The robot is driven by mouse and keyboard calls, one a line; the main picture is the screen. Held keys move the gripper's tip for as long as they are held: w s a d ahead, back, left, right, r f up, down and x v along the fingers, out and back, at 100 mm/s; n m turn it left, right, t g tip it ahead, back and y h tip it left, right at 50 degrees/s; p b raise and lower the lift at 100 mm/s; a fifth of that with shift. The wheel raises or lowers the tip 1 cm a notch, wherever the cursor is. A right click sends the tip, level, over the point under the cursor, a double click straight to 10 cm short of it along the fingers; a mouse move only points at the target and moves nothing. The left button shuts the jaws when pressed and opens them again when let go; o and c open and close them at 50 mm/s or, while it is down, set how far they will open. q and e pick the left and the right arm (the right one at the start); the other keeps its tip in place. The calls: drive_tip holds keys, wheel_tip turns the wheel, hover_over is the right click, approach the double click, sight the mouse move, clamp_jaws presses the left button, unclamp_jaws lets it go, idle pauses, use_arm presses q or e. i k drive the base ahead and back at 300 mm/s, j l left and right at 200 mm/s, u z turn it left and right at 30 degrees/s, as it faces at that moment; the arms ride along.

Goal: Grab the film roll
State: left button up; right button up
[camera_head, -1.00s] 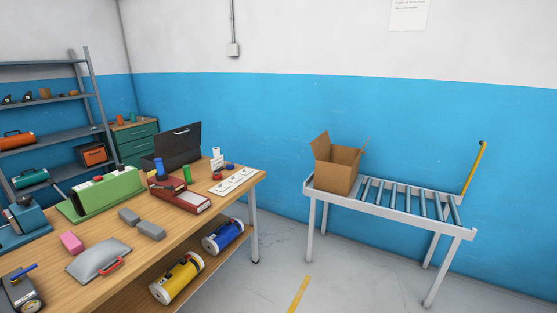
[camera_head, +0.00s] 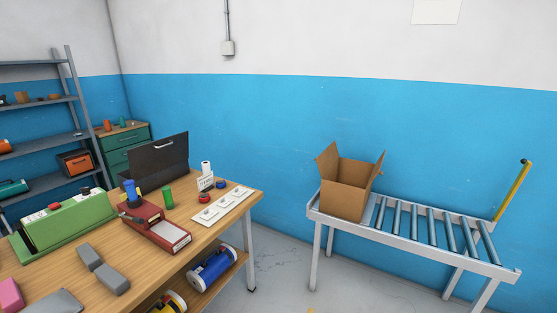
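No thing in the head view is clearly marked as the film roll. A blue roll-shaped cylinder with pale ends (camera_head: 212,268) lies on the lower shelf of the wooden workbench (camera_head: 215,232). A small white upright cylinder (camera_head: 206,169) stands on the bench top behind a small sign. Neither of my grippers is in view.
The bench top holds a green machine (camera_head: 65,222), a red device (camera_head: 155,228), grey blocks (camera_head: 103,270), a black open case (camera_head: 155,160) and white cards (camera_head: 222,206). An open cardboard box (camera_head: 345,190) stands on a roller conveyor (camera_head: 420,228). Floor between bench and conveyor is clear.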

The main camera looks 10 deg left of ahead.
sight(205, 165)
drive_tip(key=i, duration=2.3)
drive_tip(key=u, duration=0.1)
drive_tip(key=l+z, duration=0.15)
drive_tip(key=k+l, duration=0.3)
drive_tip(key=i+j+u, duration=0.1)
drive_tip(key=i+j, duration=0.1)
